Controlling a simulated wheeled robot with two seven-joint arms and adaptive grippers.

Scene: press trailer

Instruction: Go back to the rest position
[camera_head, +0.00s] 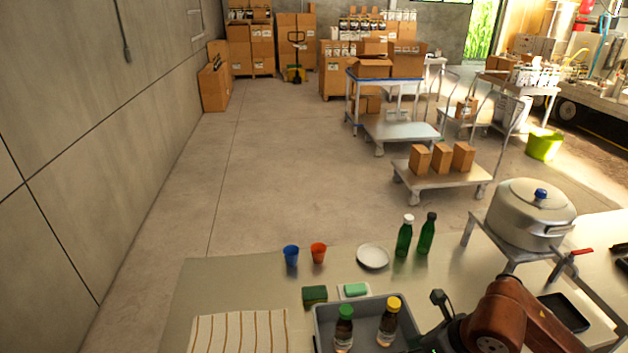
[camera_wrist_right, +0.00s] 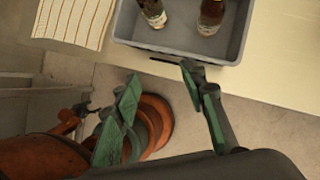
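My right arm comes in from the lower right in the head view. Its dark gripper (camera_head: 446,328) is beside the right side of the grey tray, partly cut off by the picture edge. In the right wrist view my right gripper (camera_wrist_right: 160,73) has its green-padded fingers spread apart with nothing between them, just off the tray's edge. The grey tray (camera_wrist_right: 228,52) holds two bottles, one with a green cap (camera_head: 344,330) and one with a yellow cap (camera_head: 388,322), both standing.
The table (camera_head: 220,285) bears a striped cloth (camera_head: 240,332), a green sponge (camera_head: 315,295), soap on a dish (camera_head: 355,290), blue (camera_head: 291,255) and orange (camera_head: 318,252) cups, a white plate (camera_head: 373,257) and two green bottles (camera_head: 404,237). A large pot (camera_head: 531,213) stands right.

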